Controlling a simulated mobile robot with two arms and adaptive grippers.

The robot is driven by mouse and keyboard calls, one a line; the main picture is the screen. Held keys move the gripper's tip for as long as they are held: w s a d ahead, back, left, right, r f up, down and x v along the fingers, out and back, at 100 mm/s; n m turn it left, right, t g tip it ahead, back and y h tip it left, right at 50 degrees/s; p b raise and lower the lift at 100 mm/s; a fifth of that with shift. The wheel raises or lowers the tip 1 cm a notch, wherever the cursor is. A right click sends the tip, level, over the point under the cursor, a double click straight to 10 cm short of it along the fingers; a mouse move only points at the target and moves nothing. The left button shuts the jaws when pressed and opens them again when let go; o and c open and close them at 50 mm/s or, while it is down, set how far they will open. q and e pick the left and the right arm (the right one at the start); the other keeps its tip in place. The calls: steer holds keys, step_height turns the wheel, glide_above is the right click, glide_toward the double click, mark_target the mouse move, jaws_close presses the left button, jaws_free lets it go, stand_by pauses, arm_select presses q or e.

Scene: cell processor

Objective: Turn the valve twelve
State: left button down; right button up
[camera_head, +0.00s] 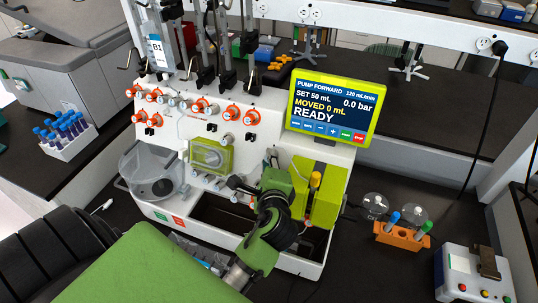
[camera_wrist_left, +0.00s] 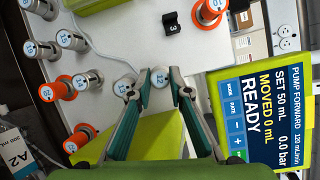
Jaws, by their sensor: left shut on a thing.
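Valve twelve (camera_wrist_left: 160,77) is a small grey-white knob on the white front panel of the cell processor. In the left wrist view its round cap, with a label that looks like 12, sits between the fingertips of my left gripper (camera_wrist_left: 160,84). The gripper is shut on it, one finger on each side. My right gripper is not in view.
The screen (camera_head: 333,104) reads READY, MOVED 0 mL. Orange-collared valves (camera_head: 251,117) line the panel above. A clear bowl (camera_head: 153,174) stands to the left and a yellow-green pump block (camera_head: 318,190) to the right. An orange tube rack (camera_head: 402,236) is on the dark bench.

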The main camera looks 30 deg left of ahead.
arm_select(q)
steer(key=shift+r+n+g+p, duration=0.15)
steer(key=shift+n+g+p, duration=0.25)
steer(key=shift+n+p, duration=0.6)
steer(key=shift+n, duration=0.3)
steer(key=c, duration=1.9)
jaws_free()
steer(key=shift+a, duration=0.1)
